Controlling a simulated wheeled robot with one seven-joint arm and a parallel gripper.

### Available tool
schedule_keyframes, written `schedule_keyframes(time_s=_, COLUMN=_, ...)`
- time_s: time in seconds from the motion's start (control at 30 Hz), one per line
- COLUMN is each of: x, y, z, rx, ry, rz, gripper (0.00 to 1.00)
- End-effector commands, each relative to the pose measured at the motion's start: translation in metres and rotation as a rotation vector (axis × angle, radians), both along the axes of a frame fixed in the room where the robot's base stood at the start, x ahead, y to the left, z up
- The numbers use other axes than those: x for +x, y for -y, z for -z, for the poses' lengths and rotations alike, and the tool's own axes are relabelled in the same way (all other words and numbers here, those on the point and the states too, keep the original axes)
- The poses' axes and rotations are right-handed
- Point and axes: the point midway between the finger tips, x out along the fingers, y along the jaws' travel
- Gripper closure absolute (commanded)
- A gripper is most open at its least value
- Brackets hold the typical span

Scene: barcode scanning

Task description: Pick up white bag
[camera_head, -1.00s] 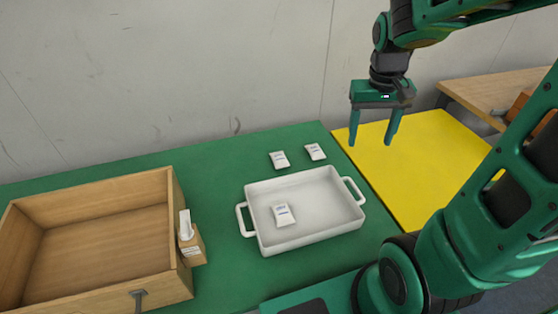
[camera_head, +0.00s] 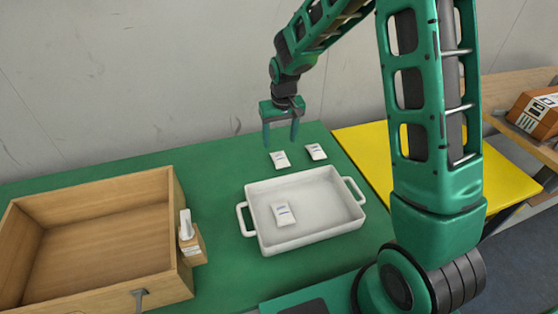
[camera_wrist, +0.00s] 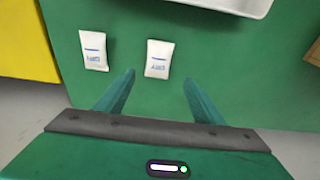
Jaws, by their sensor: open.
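Two white bags lie on the green table behind the tray: the left bag (camera_head: 279,159) and the right bag (camera_head: 316,151). A third white bag (camera_head: 283,214) lies inside the white tray (camera_head: 256,187). My gripper (camera_head: 281,142) is open and empty, pointing down above the left bag. In the wrist view my gripper (camera_wrist: 158,82) shows its fingers spread on either side of that same bag (camera_wrist: 159,58), which lies just beyond the fingertips. The other table bag (camera_wrist: 94,50) is to its left there. No finger appears to touch a bag.
A wooden box (camera_head: 92,230) stands at the left, with a small white scanner-like device (camera_head: 187,225) on its right side. A yellow surface (camera_head: 500,179) lies to the right. A brown box (camera_head: 536,113) sits on the far-right wooden table. Green table around the bags is clear.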

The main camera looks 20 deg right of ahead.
Motion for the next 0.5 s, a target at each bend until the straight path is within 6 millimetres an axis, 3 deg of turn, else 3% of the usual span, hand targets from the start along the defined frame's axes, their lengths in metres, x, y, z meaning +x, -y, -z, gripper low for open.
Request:
schedule_keyframes(time_s=0.2, x=0.003, y=0.001, z=0.030, rx=-0.001, ry=-0.003, rz=0.001, gripper=0.38)
schedule_keyframes(time_s=0.5, x=0.002, y=0.003, z=0.054, rx=-0.001, ry=-0.004, rz=0.001, gripper=0.38)
